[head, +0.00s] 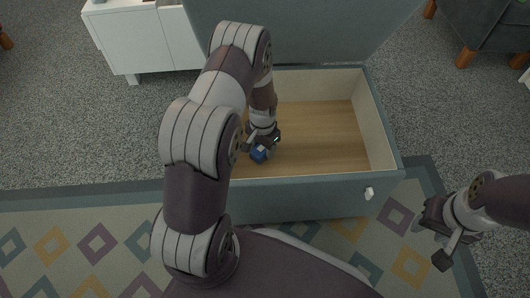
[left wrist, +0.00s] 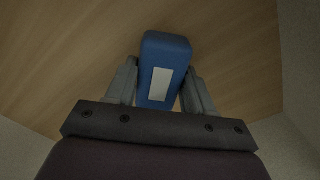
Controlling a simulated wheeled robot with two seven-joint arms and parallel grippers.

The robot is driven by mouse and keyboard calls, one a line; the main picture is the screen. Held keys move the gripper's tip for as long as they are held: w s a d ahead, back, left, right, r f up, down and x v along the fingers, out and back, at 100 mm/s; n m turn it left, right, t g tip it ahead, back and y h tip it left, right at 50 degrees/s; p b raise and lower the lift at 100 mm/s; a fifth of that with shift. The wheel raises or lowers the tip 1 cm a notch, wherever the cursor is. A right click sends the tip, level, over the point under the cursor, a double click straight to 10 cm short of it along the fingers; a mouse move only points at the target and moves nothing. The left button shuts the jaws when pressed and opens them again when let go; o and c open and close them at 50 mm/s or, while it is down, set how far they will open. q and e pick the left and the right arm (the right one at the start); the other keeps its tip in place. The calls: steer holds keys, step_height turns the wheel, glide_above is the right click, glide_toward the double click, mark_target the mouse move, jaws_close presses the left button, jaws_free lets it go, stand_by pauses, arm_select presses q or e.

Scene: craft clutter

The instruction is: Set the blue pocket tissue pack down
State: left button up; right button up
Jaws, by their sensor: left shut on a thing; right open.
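The blue pocket tissue pack (left wrist: 166,52) has a white label on its face and is held between the two fingers of my left gripper (left wrist: 163,80) in the left wrist view. In the head view the pack (head: 258,154) is small and partly hidden by my left gripper (head: 265,143), inside the open chest near its front left. The wooden chest floor (head: 320,135) lies beneath the pack; I cannot tell whether they touch. My right gripper (head: 438,240) is open and empty, outside the chest at the right.
The open chest (head: 300,195) has pale inner walls and its lid (head: 300,30) raised at the back. The chest floor to the right is clear. A patterned rug (head: 110,235) lies in front, a white cabinet (head: 140,42) behind left, and a dark armchair (head: 485,25) behind right.

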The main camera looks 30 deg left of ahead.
arm_select(q)
steer(key=shift+f, duration=0.6)
arm_select(e)
steer(key=shift+f, duration=0.35)
arm_select(q)
steer(key=o, duration=1)
steer(key=s+d+r+p, duration=0.2)
steer(key=r+p, duration=0.1)
steer(key=r, duration=0.5)
steer(key=s+d+r+n+p, duration=0.1)
steer(key=r+p, duration=0.2)
steer(key=r, duration=0.5)
steer(key=s+d+r+p, duration=0.2)
steer(key=r+p, duration=0.1)
steer(key=r, duration=0.5)
steer(key=shift+n+t, duration=0.7)
steer(key=shift+n, duration=0.1)
steer(key=s+d+r, duration=0.1)
steer(key=s+r, duration=0.1)
steer(key=s, duration=0.1)
steer(key=s+d+r, duration=0.1)
steer(key=s+r, duration=0.1)
steer(key=s+d+r, duration=0.1)
steer(key=s+r, duration=0.1)
steer(key=s, duration=0.1)
steer(key=shift+s+d, duration=0.2)
steer(key=shift+s, duration=0.15)
arm_select(e)
step_height(320, 180, up, 8)
